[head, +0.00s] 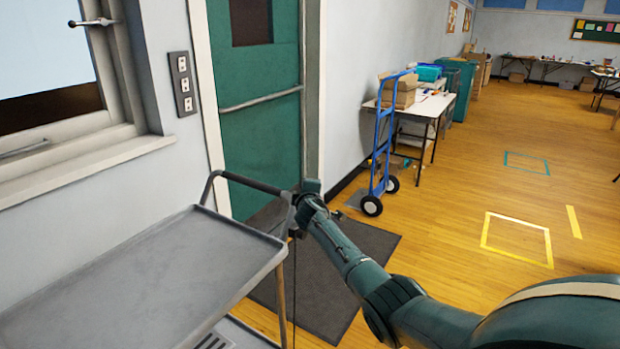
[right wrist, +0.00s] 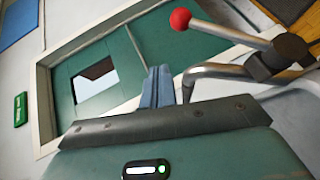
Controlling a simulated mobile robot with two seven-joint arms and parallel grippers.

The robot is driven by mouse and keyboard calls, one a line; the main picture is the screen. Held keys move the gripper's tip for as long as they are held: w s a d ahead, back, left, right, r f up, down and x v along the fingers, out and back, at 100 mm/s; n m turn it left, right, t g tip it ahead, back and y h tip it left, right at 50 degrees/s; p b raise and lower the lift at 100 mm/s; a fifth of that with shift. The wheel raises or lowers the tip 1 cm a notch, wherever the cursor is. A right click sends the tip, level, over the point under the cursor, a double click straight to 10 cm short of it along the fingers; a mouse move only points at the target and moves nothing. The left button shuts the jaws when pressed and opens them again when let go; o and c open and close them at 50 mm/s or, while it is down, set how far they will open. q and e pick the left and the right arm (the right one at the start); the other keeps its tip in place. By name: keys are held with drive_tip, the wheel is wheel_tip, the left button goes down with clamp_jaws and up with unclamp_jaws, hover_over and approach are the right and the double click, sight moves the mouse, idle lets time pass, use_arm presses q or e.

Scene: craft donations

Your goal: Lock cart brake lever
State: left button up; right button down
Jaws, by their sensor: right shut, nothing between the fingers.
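The grey cart (head: 150,268) stands along the wall at the lower left in the head view, with a dark bent push handle (head: 250,183) at its far end. In the right wrist view, the brake lever is a metal rod with a red ball knob (right wrist: 180,19), running to a dark clamp (right wrist: 285,55) on the handle tube (right wrist: 222,70). My right gripper (right wrist: 157,72) is shut and empty; its fingertips are left of and below the red knob in the picture, apparently apart from it. In the head view my right arm reaches the cart's far corner, and the lever cannot be made out. My left gripper is out of view.
A green door (head: 258,130) and a dark floor mat (head: 325,275) lie beyond the cart. A blue hand truck (head: 384,150) stands by a white table (head: 425,107) with boxes. A window ledge (head: 80,170) borders the cart's left. The wooden floor at right is mostly clear.

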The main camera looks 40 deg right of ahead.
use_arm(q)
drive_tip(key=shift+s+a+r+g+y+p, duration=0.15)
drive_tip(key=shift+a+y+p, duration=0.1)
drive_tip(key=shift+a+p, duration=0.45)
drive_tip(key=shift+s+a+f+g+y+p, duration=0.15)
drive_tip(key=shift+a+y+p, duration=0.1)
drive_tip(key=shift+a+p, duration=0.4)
use_arm(e)
drive_tip(key=s+a+r, duration=0.2)
drive_tip(key=s+r, duration=0.4)
drive_tip(key=r, duration=0.2)
drive_tip(key=shift+s+a, duration=0.2)
drive_tip(key=shift+s, duration=0.2)
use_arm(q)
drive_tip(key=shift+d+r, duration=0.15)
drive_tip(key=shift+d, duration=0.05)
use_arm(e)
drive_tip(key=shift+f, duration=0.1)
